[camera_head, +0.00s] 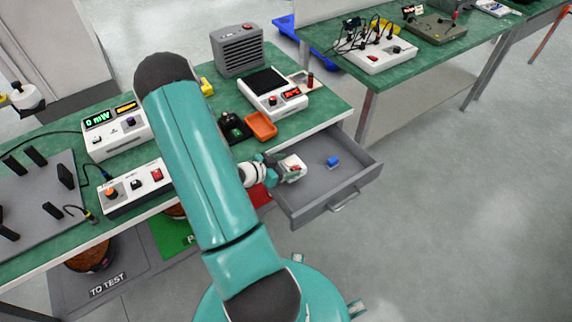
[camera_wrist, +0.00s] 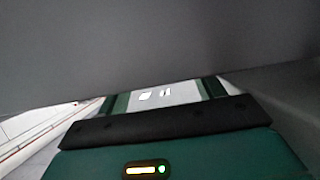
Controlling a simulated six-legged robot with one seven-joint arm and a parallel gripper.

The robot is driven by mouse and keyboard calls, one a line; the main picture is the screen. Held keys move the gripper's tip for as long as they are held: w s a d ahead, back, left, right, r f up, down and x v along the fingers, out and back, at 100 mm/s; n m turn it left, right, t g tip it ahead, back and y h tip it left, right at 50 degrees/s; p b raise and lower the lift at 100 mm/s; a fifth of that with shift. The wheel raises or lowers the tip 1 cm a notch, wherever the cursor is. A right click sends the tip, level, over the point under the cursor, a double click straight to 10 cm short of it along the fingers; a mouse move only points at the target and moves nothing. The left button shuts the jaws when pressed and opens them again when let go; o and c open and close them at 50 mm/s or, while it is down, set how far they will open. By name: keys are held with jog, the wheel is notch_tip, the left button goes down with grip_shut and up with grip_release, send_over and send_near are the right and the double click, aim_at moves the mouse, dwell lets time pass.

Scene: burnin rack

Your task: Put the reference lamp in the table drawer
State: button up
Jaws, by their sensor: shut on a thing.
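The table drawer (camera_head: 315,188) is grey and pulled open from the green-topped table. My gripper (camera_head: 283,170) is at the drawer's left side, and its fingers also show in the wrist view (camera_wrist: 163,95). It is shut on a small white thing with a red mark, which I take to be the reference lamp (camera_head: 294,165). The lamp appears over or inside the drawer's left part; its exact height above the drawer floor cannot be told. In the wrist view a pale surface of it (camera_wrist: 180,94) shows between the fingers.
A small blue block (camera_head: 333,161) lies in the drawer, right of the lamp. A grey surface (camera_wrist: 150,45) fills the upper wrist view. Floor right of the drawer is clear.

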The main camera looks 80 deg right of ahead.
jog(key=shift+f, duration=0.45)
jog(key=o, duration=0.8)
jog(key=shift+r, duration=0.6)
jog(key=v, duration=1.2)
jog(key=shift+w, duration=0.1)
